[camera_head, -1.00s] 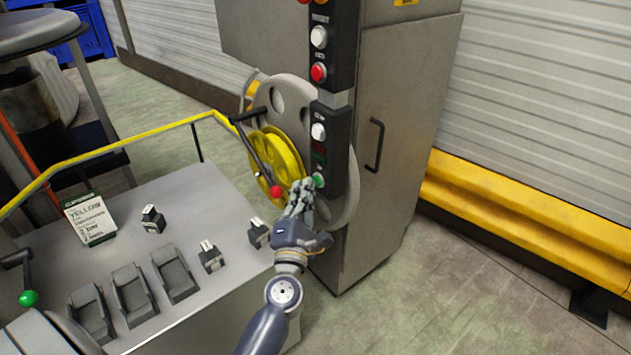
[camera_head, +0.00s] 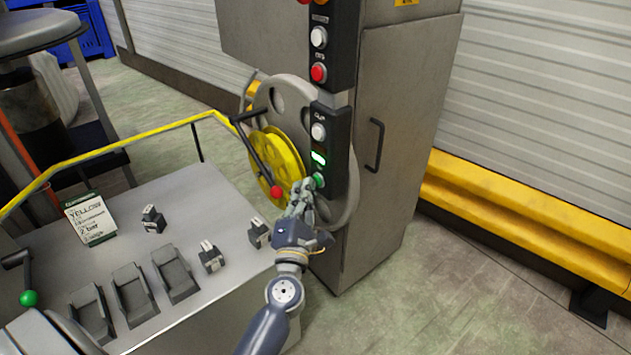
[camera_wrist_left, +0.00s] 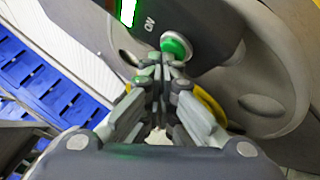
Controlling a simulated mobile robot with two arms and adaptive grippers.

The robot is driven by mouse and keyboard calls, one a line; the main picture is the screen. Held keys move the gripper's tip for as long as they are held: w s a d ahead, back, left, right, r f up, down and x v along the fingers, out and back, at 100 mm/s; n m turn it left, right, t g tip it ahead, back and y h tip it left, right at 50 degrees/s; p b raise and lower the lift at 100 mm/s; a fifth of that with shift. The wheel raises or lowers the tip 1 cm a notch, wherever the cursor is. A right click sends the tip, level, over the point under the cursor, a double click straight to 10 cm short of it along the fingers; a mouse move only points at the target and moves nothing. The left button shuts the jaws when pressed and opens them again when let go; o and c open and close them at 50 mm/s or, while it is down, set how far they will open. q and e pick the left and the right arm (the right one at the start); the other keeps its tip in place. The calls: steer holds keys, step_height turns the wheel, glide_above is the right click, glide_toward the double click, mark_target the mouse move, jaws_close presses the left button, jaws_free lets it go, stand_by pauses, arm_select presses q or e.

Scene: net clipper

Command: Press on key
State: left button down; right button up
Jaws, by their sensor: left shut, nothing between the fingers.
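The on key is a round green button (camera_head: 319,180) low on the black control panel (camera_head: 339,150) of the grey cabinet. It also shows in the left wrist view (camera_wrist_left: 176,47), in a pale ring beside white lettering. A small display (camera_head: 319,158) above the key glows green. My left gripper (camera_head: 307,184) is shut and empty, its fingertips right at the key's lower edge. In the left wrist view the closed fingertips (camera_wrist_left: 163,62) are just below the key; whether they touch it I cannot tell. My right gripper is not in view.
A yellow reel (camera_head: 284,150) and a crank with a red knob (camera_head: 277,192) are close left of my gripper. A grey bench (camera_head: 215,285) with several small clips and a sign (camera_head: 90,220) stands at the left. A yellow barrier (camera_head: 520,215) runs along the right wall.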

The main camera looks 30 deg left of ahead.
arm_select(q)
steer(key=shift+s+a, duration=0.25)
steer(key=shift+s, duration=0.3)
steer(key=shift+s+a, duration=0.3)
steer(key=shift+s, duration=0.45)
steer(key=shift+s+a, duration=0.35)
steer(key=shift+s, duration=0.45)
steer(key=shift+s+a, duration=0.3)
steer(key=shift+s, duration=0.45)
